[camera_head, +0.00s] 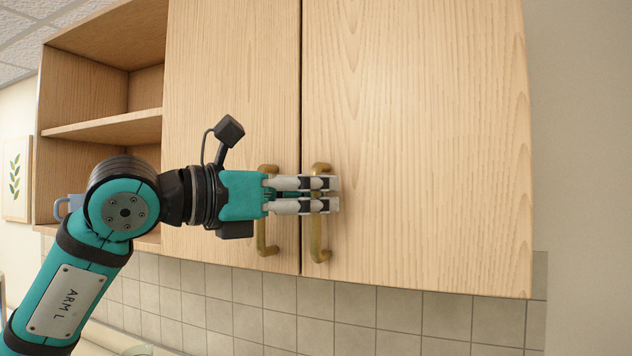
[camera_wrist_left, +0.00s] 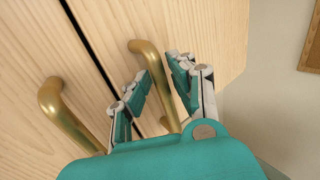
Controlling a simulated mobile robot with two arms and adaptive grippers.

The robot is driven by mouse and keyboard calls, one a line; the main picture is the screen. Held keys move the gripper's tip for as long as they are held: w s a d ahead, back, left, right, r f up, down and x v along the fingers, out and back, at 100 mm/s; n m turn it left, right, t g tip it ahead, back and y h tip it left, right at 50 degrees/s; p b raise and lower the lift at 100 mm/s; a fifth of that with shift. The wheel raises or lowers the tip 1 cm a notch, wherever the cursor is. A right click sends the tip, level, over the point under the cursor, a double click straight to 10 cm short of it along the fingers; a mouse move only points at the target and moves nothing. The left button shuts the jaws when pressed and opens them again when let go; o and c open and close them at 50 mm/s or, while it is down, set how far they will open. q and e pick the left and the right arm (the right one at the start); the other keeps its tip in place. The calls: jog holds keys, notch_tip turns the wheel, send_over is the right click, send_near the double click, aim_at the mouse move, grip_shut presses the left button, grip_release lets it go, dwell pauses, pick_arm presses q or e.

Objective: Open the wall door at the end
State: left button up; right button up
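The end wall door (camera_head: 430,130) is the right-hand wooden cabinet door, and it is closed. Its brass bar handle (camera_head: 319,245) stands upright near its left edge. In the left wrist view this handle (camera_wrist_left: 152,62) passes between the fingers of my left gripper (camera_wrist_left: 158,88), with a finger on each side and some space around the bar. In the head view my left gripper (camera_head: 335,194) is in front of the handle's middle and hides part of it. The gripper looks open; contact with the bar cannot be told. My right gripper is not in view.
The neighbouring closed door (camera_head: 225,90) has a similar brass handle (camera_head: 264,238), close to the left of my gripper; it also shows in the left wrist view (camera_wrist_left: 60,108). Open shelves (camera_head: 110,125) are further left. Tiles (camera_head: 390,318) lie below, and bare wall (camera_head: 580,150) is on the right.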

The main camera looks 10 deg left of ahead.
pick_arm(q)
jog(key=shift+w+d, duration=0.15)
grip_shut()
dwell(0.4)
